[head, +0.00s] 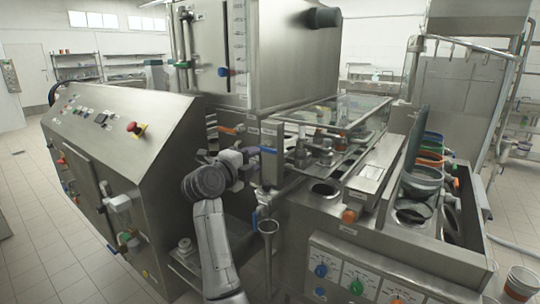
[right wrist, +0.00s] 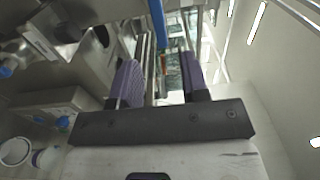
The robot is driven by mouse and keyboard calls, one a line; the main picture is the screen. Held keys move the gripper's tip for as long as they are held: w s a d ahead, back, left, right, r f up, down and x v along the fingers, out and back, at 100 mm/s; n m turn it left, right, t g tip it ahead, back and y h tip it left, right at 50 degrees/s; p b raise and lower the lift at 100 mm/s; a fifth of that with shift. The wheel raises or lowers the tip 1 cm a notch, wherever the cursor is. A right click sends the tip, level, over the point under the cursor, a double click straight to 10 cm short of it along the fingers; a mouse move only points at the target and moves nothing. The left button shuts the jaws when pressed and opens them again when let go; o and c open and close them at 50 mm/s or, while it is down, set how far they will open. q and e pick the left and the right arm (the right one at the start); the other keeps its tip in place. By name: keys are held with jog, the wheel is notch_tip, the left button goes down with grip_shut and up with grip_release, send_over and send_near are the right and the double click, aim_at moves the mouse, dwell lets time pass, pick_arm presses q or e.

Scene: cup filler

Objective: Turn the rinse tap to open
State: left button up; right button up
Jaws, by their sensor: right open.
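My right gripper (head: 248,161) reaches in at the centre of the head view, in front of the steel machine. In the right wrist view the gripper (right wrist: 161,72) is open, with its two purple-padded fingers apart and nothing held between them. A blue lever handle (head: 268,150) is just right of the fingertips in the head view. A blue bar (right wrist: 158,22), probably this handle, shows beyond the fingers in the wrist view. Contact is not visible. Another blue-handled tap (head: 254,217) is lower, beside a funnel. I cannot read which label marks the rinse tap. My left gripper is not in view.
Orange handles (head: 228,130) sit behind my gripper. Floor is free at far left.

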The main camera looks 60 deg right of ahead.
aim_at(269, 151)
jog(key=d, duration=0.2)
jog(key=d+b, duration=0.1)
jog(key=d, duration=0.2)
jog(key=d+b, duration=0.1)
jog(key=d, duration=0.2)
jog(key=shift+s+d, duration=0.2)
jog(key=shift+s, duration=0.1)
jog(key=c, duration=0.3)
grip_shut()
